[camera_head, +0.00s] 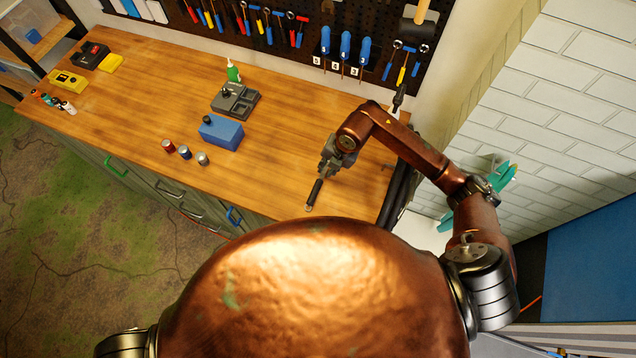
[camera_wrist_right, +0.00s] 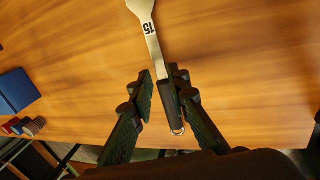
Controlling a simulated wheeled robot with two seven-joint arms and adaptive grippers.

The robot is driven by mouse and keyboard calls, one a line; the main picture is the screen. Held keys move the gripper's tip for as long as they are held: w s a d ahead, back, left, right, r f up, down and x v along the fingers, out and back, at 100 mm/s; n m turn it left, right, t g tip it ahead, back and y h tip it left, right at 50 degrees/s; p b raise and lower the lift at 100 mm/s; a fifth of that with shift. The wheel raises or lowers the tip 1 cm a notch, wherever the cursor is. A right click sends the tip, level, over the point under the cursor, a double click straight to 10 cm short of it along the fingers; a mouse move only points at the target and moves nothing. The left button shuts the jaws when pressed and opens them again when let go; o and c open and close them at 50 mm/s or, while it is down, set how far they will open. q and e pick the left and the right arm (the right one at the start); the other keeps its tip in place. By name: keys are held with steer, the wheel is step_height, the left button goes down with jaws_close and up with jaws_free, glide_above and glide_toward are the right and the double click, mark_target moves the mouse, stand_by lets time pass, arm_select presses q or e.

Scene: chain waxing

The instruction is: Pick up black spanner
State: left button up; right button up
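The black spanner has a black handle with a metal ring at its end and a silver shaft marked 15. In the head view its black handle (camera_head: 315,192) points toward the table's front edge. In the wrist view the spanner (camera_wrist_right: 152,42) reaches up and away over the wood, its head cut off by the top edge. My right gripper (camera_head: 328,168) is over the spanner and hides its far part. In the wrist view the right gripper's fingers (camera_wrist_right: 167,88) stand apart on either side of the handle, with a gap at the left finger. My left gripper is out of view.
The wooden workbench (camera_head: 270,180) is clear left of the spanner. A blue box (camera_head: 221,132), small cans (camera_head: 185,152) and a grey tray (camera_head: 240,103) stand further left. A tool pegboard (camera_head: 290,50) is behind. A white brick wall (camera_head: 560,100) is at right.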

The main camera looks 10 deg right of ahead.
mark_target(322, 175)
steer(key=shift+p+x, duration=0.3)
steer(key=shift+x, duration=1.6)
steer(key=shift+c, duration=0.5)
jaws_close()
steer(key=shift+r, duration=0.1)
